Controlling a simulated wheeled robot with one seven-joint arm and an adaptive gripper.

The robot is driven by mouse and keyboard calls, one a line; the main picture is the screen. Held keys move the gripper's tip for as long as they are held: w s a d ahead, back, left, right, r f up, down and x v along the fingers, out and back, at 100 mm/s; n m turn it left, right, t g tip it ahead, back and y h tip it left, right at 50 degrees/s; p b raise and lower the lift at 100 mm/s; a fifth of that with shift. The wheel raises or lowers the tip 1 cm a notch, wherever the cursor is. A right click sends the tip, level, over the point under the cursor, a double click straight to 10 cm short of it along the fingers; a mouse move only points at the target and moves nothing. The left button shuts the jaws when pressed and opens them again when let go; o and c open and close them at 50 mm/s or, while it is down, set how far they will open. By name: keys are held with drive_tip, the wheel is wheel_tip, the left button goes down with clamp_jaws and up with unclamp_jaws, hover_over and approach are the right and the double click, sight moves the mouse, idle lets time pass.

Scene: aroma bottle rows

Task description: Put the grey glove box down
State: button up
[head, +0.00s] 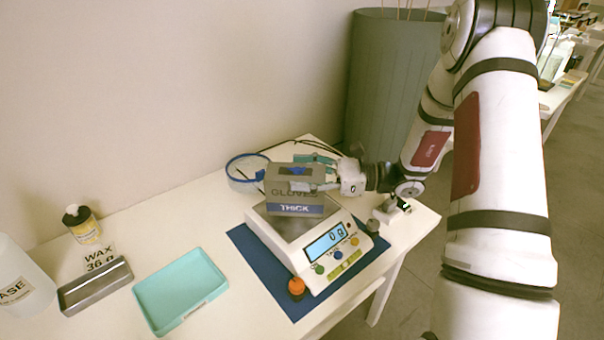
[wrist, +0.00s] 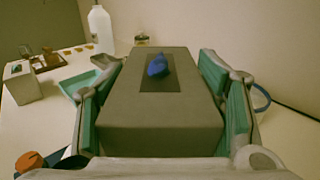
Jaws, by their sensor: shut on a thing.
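The grey glove box (head: 294,188) has a blue label reading "THICK" and a blue glove tip at its top opening. My gripper (head: 312,172) is shut on it, with its fingers along two sides. In the wrist view the box (wrist: 160,112) fills the middle between the teal-padded fingers of my gripper (wrist: 162,95). In the head view the box appears over the pan of the white scale (head: 330,250), whose display reads 0 g. Its underside is hidden, and a small gap below it cannot be made out clearly.
The scale stands on a blue mat (head: 243,238). An orange-capped item (head: 297,288) stands at its front. A blue-rimmed vessel (head: 240,178) is behind.

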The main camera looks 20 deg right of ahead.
drive_tip(key=o, duration=1.6)
drive_tip(key=shift+f, duration=0.1)
drive_tip(key=shift+o, duration=0.2)
drive_tip(key=shift+d, duration=0.15)
drive_tip(key=v, duration=1.1)
drive_tip(key=s+a+r+n+g+h, duration=0.6)
drive_tip(key=s+a+r+n+g, duration=0.35)
drive_tip(key=s+a+n, duration=0.35)
drive_tip(key=s+d+r+n+t+h, duration=0.1)
drive_tip(key=s+n+t+h, duration=0.1)
drive_tip(key=s+n+h, duration=0.3)
drive_tip(key=s+r+n+t+h, duration=0.1)
drive_tip(key=s+n+h, duration=0.3)
drive_tip(key=s, duration=0.5)
drive_tip(key=shift+s+d+r+n+t+h, duration=0.3)
drive_tip(key=shift+d+n+t+h, duration=0.1)
drive_tip(key=shift+t+h, duration=0.3)
